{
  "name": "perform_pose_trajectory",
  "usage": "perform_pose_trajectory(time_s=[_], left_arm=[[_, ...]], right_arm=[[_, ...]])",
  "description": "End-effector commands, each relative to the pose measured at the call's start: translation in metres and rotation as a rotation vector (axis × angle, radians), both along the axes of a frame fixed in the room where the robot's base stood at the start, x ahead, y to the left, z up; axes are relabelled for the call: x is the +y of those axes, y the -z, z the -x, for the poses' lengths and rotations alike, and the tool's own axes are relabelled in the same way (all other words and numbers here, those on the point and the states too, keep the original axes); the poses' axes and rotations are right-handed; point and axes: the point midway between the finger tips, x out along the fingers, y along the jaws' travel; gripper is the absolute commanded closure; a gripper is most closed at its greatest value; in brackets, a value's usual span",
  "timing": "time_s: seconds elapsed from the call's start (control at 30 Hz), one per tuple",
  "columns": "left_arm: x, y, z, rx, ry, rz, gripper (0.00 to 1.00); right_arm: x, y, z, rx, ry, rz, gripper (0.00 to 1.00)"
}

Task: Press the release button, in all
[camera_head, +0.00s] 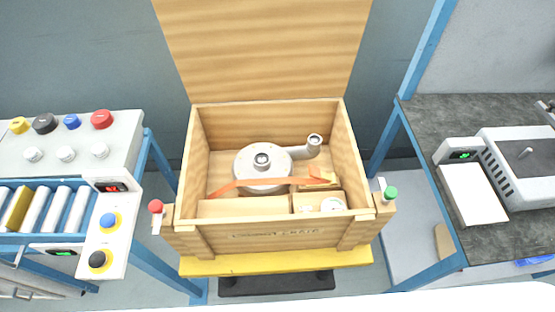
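No button carries a label I can read as release. On the left, a white panel has a blue button (108,220) on a yellow base and a black button (97,259) on a yellow base below it. The grey console behind has yellow (19,125), black (44,123), blue (71,122) and red (101,119) caps. A red knob (155,206) is at the wooden crate's left front corner, and a green knob (390,193) at its right. I cannot make out either gripper in this view.
The open wooden crate (275,238) holds a round grey blower (262,166) under an orange strap (250,184). A roller conveyor (35,209) is at left. A dark bench (435,110) at right carries a grey device (520,160) and a white pad (472,194).

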Motion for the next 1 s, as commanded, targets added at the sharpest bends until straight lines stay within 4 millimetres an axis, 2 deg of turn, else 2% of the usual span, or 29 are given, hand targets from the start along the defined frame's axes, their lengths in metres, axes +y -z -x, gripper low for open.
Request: perform_pose_trajectory(time_s=[0.03, 0.1, 1.0], left_arm=[[0.0001, 0.0, 0.0, 0.0, 0.0, 0.0, 0.94], [0.0001, 0.0, 0.0, 0.0, 0.0, 0.0, 1.0], [0.0002, 0.0, -0.0001, 0.0, 0.0, 0.0, 1.0]], right_arm=[[0.0, 0.0, 0.0001, 0.0, 0.0, 0.0, 1.0], [-0.0001, 0.0, 0.0001, 0.0, 0.0, 0.0, 1.0], [-0.0017, 0.0, 0.0003, 0.001, -0.001, 0.002, 1.0]])
